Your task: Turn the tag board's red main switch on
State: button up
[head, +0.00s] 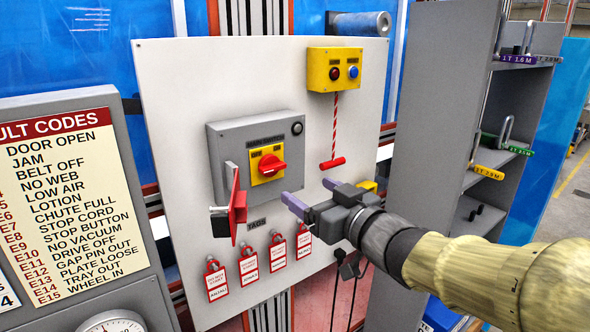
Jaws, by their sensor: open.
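The tag board (170,140) is a pale upright panel. On it sits a grey switch box (229,142) with the red main switch (269,166), a rotary knob on a yellow plate. The knob's handle lies about horizontal; the plate's lettering is too small to read surely. A red-faced hasp or flap (238,212) stands out at the box's lower left. My gripper (308,194) is open and empty, below and right of the knob and apart from it, its fingers pointing left toward the board.
Several red-and-white tags (249,268) hang below the box. A yellow two-button box (334,70) with a red pull cord (334,125) is at upper right. A grey shelf rack (446,100) stands right; a fault codes board (65,200) stands left.

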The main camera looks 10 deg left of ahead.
aim_at(276, 169)
jog(key=p+x, duration=0.2)
jog(key=x, duration=0.9)
jog(key=shift+w+a, duration=0.15)
jog(key=c, duration=1)
